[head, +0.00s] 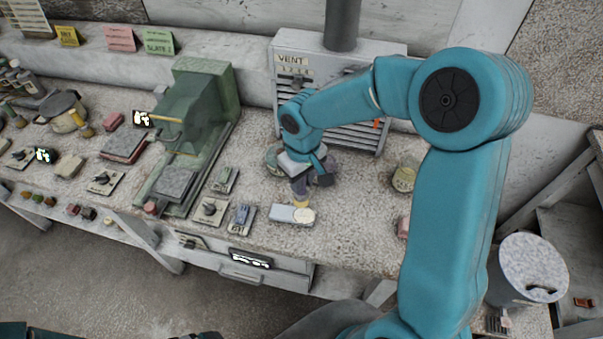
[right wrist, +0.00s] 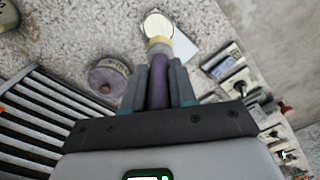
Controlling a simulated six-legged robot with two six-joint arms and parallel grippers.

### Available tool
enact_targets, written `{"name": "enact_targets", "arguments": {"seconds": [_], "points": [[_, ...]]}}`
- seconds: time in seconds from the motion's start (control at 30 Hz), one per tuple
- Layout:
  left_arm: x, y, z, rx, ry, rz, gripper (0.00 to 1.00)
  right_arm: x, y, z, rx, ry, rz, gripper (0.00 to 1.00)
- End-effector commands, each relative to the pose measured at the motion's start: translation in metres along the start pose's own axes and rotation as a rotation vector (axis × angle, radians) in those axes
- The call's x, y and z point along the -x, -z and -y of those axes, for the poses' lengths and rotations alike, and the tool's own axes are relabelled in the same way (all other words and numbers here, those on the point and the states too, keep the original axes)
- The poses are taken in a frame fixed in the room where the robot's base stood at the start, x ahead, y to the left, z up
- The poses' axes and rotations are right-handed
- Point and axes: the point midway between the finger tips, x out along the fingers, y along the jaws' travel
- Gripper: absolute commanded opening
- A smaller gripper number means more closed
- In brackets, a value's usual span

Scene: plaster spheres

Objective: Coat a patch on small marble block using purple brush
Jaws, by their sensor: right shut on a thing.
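My right gripper (head: 302,178) is shut on the purple brush, pointing down at the bench. In the right wrist view, the brush's purple handle (right wrist: 158,92) sits between the fingers of the gripper (right wrist: 158,85), with a yellow band beyond them. The small marble block (head: 283,213) is a pale, flat block lying on the bench under the brush; it shows in part in the right wrist view (right wrist: 184,46). A cream round shape (head: 304,215) lies at the brush's lower end, over the block's right end. Whether it is bristles or coating, I cannot tell. My left gripper is not in view.
A grey slatted vent box (head: 340,62) stands behind my gripper. A purple-sided round thing (right wrist: 108,76) sits close to the brush. A green machine (head: 200,105) and small switch panels (head: 209,210) are to the left. A yellowish pot (head: 404,178) stands right.

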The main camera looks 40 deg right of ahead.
Motion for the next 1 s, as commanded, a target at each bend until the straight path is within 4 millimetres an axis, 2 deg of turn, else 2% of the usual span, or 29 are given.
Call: {"name": "enact_targets", "arguments": {"seconds": [0.03,0.1,0.5,1.0], "points": [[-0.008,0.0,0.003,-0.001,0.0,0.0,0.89,-0.01,-0.001,0.0,0.0,0.0,0.001,0.0],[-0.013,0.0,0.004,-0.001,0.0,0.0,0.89,-0.018,-0.001,0.0,0.001,0.0,0.002,0.0],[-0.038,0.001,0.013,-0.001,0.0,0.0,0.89,-0.049,0.001,0.0,0.0,0.0,0.0,0.0],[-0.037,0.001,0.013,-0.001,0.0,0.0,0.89,-0.048,0.002,0.0,0.0,0.0,0.0,0.0]]}}
